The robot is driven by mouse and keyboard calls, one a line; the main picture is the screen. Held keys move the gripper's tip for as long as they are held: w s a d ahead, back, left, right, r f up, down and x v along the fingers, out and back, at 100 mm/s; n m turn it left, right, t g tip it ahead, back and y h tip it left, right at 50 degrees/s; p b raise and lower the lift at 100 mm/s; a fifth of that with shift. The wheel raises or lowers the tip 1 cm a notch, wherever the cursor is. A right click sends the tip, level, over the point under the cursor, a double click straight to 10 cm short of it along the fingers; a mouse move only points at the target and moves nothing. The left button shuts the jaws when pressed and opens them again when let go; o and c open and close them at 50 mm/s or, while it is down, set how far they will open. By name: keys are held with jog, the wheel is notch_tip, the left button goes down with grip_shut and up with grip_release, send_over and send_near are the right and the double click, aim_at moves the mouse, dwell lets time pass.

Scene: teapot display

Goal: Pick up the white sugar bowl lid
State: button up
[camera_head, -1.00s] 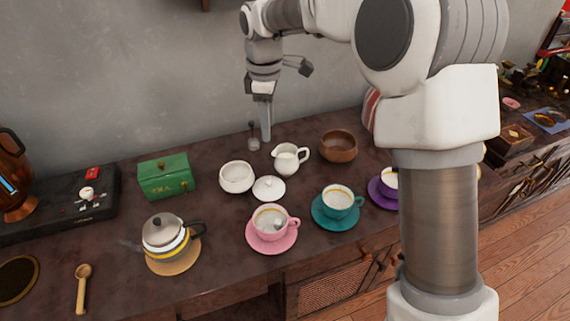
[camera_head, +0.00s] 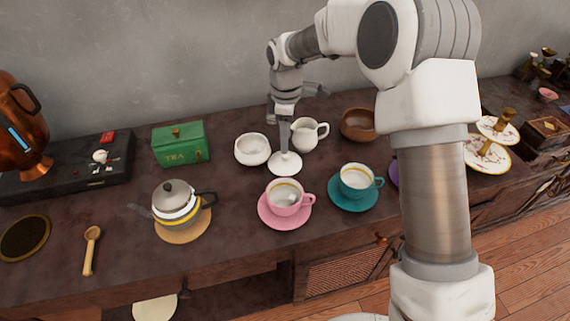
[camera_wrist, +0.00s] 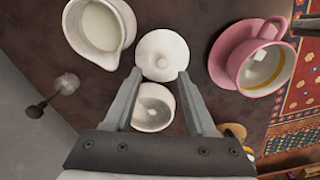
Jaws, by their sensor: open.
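The white sugar bowl lid (camera_head: 285,166) is a flat round disc with a central knob and lies on the dark counter. It shows whole in the wrist view (camera_wrist: 162,53), just past my fingertips. The white sugar bowl (camera_head: 252,151) stands open at its left; in the wrist view the bowl (camera_wrist: 153,108) appears between my fingers. My gripper (camera_head: 285,150) points down over the lid, fingers spread and empty. In the wrist view the tips of my gripper (camera_wrist: 159,74) straddle the lid's near edge. The head view does not clearly show the height gap between tips and lid.
A white milk jug (camera_head: 308,134) stands close behind the lid. A pink cup (camera_head: 283,196) is in front, a teal cup (camera_head: 356,180) to the right, and a wooden bowl (camera_head: 358,124) behind. A green tea box (camera_head: 180,145) and a teapot (camera_head: 175,202) stand left.

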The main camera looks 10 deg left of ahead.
aim_at(285, 160)
jog(key=f+b, duration=0.1)
jog(key=f, duration=0.4)
jog(key=shift+s+f+b, duration=0.1)
jog(key=shift+s+b, duration=0.1)
jog(key=shift+b, duration=0.2)
grip_shut()
